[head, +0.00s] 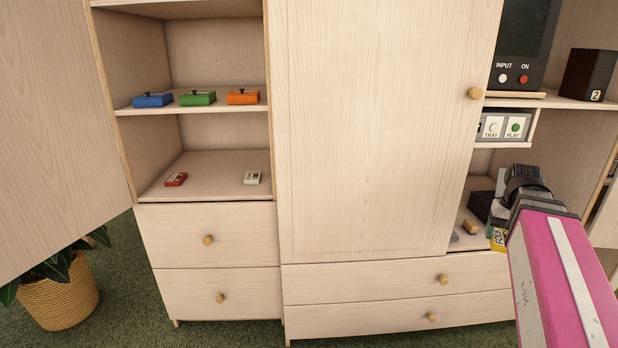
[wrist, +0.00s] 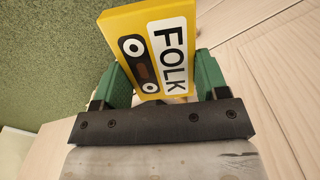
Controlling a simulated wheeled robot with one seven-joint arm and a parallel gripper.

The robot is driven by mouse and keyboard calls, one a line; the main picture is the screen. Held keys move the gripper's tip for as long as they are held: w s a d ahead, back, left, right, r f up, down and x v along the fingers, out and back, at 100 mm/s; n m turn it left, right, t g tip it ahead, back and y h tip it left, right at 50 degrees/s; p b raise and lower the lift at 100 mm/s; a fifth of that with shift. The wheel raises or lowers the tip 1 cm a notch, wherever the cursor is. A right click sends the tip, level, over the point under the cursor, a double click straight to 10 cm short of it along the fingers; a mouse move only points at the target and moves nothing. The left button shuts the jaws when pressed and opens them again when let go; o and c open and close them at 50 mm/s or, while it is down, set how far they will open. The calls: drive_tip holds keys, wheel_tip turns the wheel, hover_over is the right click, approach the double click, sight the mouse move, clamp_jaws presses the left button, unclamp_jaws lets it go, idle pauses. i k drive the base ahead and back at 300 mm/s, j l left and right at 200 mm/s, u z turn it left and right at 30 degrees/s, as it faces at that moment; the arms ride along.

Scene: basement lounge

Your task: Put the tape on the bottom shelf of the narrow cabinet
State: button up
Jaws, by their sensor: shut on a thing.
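My gripper (wrist: 157,75) is shut on a yellow tape (wrist: 119,28) labelled FOLK, with its green fingers on either side of it. In the head view the held tape (head: 498,241) is partly hidden by my arm, at the front of the lower right compartment of the wide cabinet. The narrow cabinet (head: 269,92) stands at the left with its door (head: 62,130) open. Its bottom shelf (head: 212,172) holds a red tape (head: 176,179) at the left and a white tape (head: 252,177) at the right, with bare room between and behind them.
Blue, green (head: 198,97) and orange boxes stand on the shelf above. A closed door (head: 375,130) lies between the narrow cabinet and my gripper. Small items (head: 470,227) lie beside the held tape. A potted plant (head: 62,295) stands under the open door.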

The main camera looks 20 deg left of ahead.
sight(214, 179)
drive_tip(key=k+j, duration=0.1)
drive_tip(key=j, duration=0.3)
drive_tip(key=k+j+u, duration=0.1)
drive_tip(key=j, duration=0.3)
drive_tip(key=k+j, duration=0.15)
drive_tip(key=j, duration=0.25)
drive_tip(key=k+j+u, duration=0.1)
drive_tip(key=j, duration=0.3)
drive_tip(key=k+j, duration=0.1)
drive_tip(key=j, duration=0.35)
drive_tip(key=i+j, duration=0.15)
drive_tip(key=j, duration=0.25)
drive_tip(key=i+j+u, duration=0.1)
drive_tip(key=j, duration=0.3)
drive_tip(key=i+j, duration=0.25)
drive_tip(key=i+j+u, duration=0.1)
drive_tip(key=j, duration=0.4)
drive_tip(key=i, duration=0.05)
